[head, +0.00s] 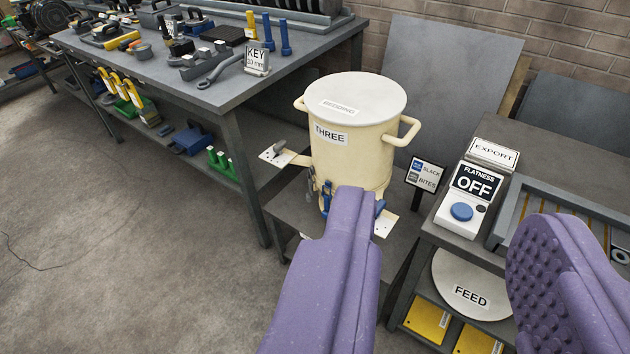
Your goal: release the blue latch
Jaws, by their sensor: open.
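A cream drum (350,160) labelled THREE stands upright on a low grey stand (290,213), with a grey lid (355,98) marked BEDDING on top. A blue latch (327,194) shows low on its front. Another blue part (379,207) shows just right of my left finger; I cannot tell if they are joined. My gripper (445,222) is open and empty, its purple fingers wide apart. The left fingertip overlaps the drum's lower front in the picture and hides part of the latch area. I cannot tell if it touches.
A small sign (425,174) reading SLACK and BITES stands right of the drum. A bench at right holds a FLATNESS OFF box with a blue button (461,212). A round FEED lid (470,285) sits below. A tool table (210,95) is at left; floor in front is clear.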

